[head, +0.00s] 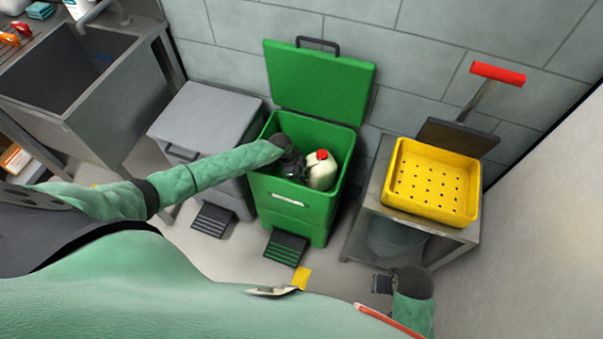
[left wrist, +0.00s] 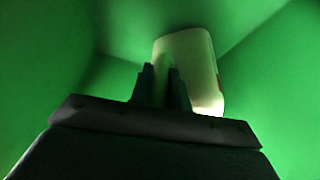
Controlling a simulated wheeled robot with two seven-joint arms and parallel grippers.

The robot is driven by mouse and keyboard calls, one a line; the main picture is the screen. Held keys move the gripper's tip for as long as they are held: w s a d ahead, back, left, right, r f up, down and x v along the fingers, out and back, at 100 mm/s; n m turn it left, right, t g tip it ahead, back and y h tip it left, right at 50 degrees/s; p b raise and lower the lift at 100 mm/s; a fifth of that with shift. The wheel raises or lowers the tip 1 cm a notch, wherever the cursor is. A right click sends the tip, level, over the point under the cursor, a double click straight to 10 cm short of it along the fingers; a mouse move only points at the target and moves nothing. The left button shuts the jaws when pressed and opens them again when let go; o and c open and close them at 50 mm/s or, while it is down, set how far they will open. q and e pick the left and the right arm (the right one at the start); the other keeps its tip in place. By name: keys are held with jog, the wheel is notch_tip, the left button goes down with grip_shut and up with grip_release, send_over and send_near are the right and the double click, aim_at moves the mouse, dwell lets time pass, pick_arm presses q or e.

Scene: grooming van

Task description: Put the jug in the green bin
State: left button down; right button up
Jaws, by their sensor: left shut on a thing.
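The green bin (head: 303,207) stands against the wall with its lid (head: 318,88) raised. The jug (head: 321,174), cream-white with a red cap, is inside the bin's opening. My left gripper (head: 293,166) reaches down into the bin and is shut on the jug. In the left wrist view the jug (left wrist: 190,62) sits at the fingertips of the left gripper (left wrist: 162,85), with green bin walls around it. The jug's underside is hidden, so I cannot tell whether it touches the bin floor. My right gripper (head: 382,284) is at the lower right, away from the bin; its fingers are unclear.
A grey bin (head: 207,118) with its lid closed stands left of the green bin. A metal stand (head: 432,229) with a yellow perforated crate (head: 462,207) is to the right. A sink (head: 75,62) is at the upper left. A black pedal (head: 285,247) juts out in front of the green bin.

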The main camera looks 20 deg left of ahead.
pick_arm(q)
jog(key=shift+f, duration=0.5)
jog(key=c, duration=1.3)
grip_release()
